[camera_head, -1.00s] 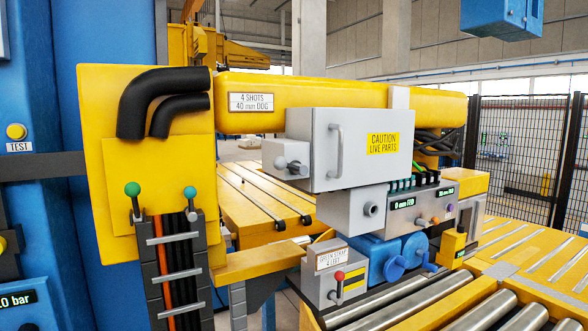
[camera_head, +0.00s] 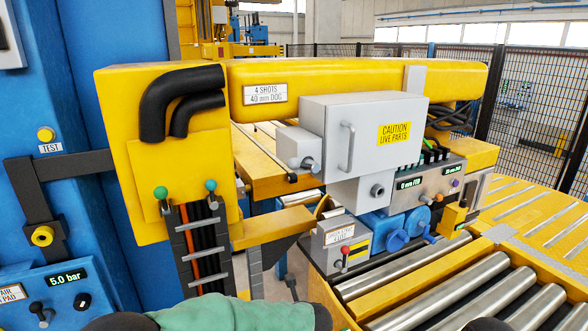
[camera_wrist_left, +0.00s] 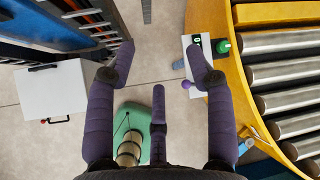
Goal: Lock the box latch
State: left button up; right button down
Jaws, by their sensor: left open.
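A pale grey box (camera_head: 362,130) with a yellow "CAUTION LIVE PARTS" label (camera_head: 394,133) hangs under the yellow beam in the head view. Its door with the grey handle (camera_head: 347,147) looks closed. A small grey block with a round knob (camera_head: 306,164) sits at the box's left side; whether it is the latch, and locked, I cannot tell. My left gripper (camera_wrist_left: 160,72) is open and empty in the left wrist view, pointing down over the floor beside the conveyor, with nothing between its fingers. The grey box does not show clearly there. My right gripper is not identifiable.
A roller conveyor (camera_head: 448,282) runs at the lower right. A yellow arm bracket (camera_head: 272,227) and a small grey lever box (camera_head: 342,247) stand below the box. A blue column with a pressure panel (camera_head: 62,277) is at left. A white case (camera_wrist_left: 62,92) shows at left in the wrist view.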

pick_arm(q)
notch_tip(320, 180, up, 18)
jog(key=w+d+m+t+y+p, duration=0.1)
jog(key=w+d+m+t+p, duration=0.1)
jog(key=w+m+t+p, duration=0.15)
jog(key=t+y+p, duration=0.2)
jog(key=t, duration=0.4)
send_near(295, 166)
jog(key=w, duration=0.1)
jog(key=p+x, duration=0.2)
jog(key=x, duration=0.8)
jog(key=shift+w+a, duration=0.25)
jog(key=shift+w, duration=0.05)
pick_arm(e)
notch_tip(295, 166, up, 9)
pick_arm(q)
grip_shut()
